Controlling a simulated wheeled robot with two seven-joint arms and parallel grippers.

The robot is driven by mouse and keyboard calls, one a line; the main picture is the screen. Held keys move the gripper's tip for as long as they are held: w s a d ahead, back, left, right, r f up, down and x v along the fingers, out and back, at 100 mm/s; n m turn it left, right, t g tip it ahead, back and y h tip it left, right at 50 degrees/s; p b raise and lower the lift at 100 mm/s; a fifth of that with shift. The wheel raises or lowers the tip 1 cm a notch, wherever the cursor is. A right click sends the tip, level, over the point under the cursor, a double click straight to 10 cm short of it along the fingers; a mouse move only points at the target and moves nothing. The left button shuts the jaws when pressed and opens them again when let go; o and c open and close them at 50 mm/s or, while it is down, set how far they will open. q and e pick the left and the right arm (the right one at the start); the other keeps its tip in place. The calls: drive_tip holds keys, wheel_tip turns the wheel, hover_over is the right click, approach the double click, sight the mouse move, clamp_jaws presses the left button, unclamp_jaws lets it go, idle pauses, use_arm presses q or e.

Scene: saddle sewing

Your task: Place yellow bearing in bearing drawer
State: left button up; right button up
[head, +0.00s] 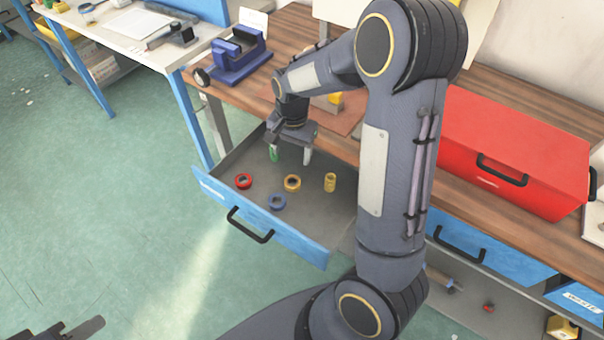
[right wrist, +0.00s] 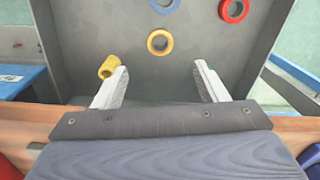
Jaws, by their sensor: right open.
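The blue-fronted bearing drawer (head: 222,178) is pulled open. On its grey floor lie a flat yellow ring-shaped bearing (head: 292,183) and a taller yellow bearing piece (head: 330,182) to its right. The right wrist view also shows the flat yellow bearing (right wrist: 160,42) beyond the fingertips and the taller yellow piece (right wrist: 108,66) beside the left finger. My right gripper (head: 291,157) is open and empty, pointing down over the drawer's back part. A dark part at the bottom left edge looks like my left gripper (head: 75,330); its jaws are unclear.
A red ring (head: 243,181) and a blue ring (head: 277,201) lie in the drawer. A small green thing (head: 274,154) shows at one right fingertip. A red box (head: 510,150) and a blue vise-like fixture (head: 240,55) stand on the wooden bench.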

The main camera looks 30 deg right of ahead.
drive_tip(key=s+a+r+n+t+y, duration=0.1)
drive_tip(key=s+a+r+n, duration=0.1)
drive_tip(key=s, duration=0.5)
drive_tip(key=s+a+r+n+t+y, duration=0.1)
drive_tip(key=s+a+r+n+t, duration=0.1)
drive_tip(key=s+r, duration=0.4)
drive_tip(key=s+a+r+n+t+y, duration=0.1)
drive_tip(key=s+a+r+n, duration=0.3)
drive_tip(key=s, duration=0.4)
drive_tip(key=shift+s+r+n+t, duration=0.15)
drive_tip(key=shift+s+n+t, duration=0.15)
drive_tip(key=shift+n+t, duration=0.45)
